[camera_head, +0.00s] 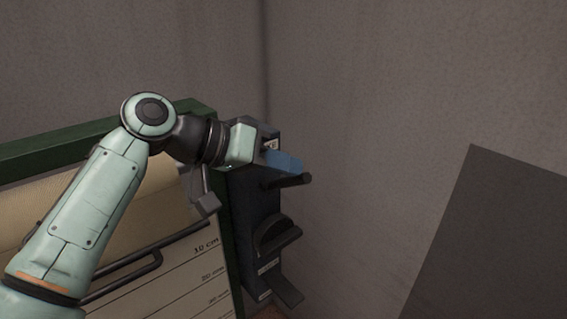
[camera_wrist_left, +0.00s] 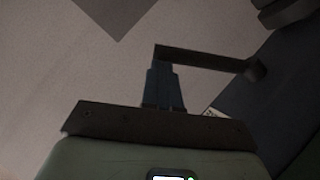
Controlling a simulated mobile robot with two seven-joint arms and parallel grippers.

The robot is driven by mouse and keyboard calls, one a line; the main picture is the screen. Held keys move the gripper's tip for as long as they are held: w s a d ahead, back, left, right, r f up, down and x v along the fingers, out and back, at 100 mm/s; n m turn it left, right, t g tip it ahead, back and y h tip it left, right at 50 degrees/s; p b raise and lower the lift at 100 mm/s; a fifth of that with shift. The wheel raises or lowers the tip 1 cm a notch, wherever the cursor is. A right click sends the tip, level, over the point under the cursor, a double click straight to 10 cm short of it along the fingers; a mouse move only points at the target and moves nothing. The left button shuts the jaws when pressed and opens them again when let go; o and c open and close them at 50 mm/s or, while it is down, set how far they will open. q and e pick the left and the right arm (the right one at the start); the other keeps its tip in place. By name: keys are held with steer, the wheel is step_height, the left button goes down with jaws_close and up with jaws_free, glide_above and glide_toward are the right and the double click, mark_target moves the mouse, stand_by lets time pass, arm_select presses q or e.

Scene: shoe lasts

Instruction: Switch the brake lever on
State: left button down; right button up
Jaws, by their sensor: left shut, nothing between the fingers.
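A dark control box (camera_head: 252,215) stands against the wall at the right end of the green-edged panel. A dark bar-like lever (camera_head: 287,181) sticks out to the right from its upper part; I take it for the brake lever, but cannot be sure. In the left wrist view a dark lever (camera_wrist_left: 205,57) runs from a round pivot at the right to just beyond my fingertips. My left gripper (camera_head: 299,166) is beside the box, just above the bar in the head view. Its blue fingers (camera_wrist_left: 164,66) are shut and empty; contact is unclear. My right gripper is out of view.
Below the bar, the box carries a rounded dark handle (camera_head: 277,236) and a flat, angled piece (camera_head: 285,291). A panel with centimetre markings (camera_head: 185,268) and a dark rail stands left of the box. A grey slab (camera_head: 490,245) is at the right. Bare wall lies between.

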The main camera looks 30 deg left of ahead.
arm_select(q)
steer(key=s+d+f+m+t+y+b, duration=0.1)
steer(key=d+f+m+y+b, duration=0.3)
steer(key=f, duration=0.5)
steer(key=shift+s+f+y+b, duration=0.3)
steer(key=shift+f+y+b, duration=0.1)
steer(key=shift+b, duration=0.8)
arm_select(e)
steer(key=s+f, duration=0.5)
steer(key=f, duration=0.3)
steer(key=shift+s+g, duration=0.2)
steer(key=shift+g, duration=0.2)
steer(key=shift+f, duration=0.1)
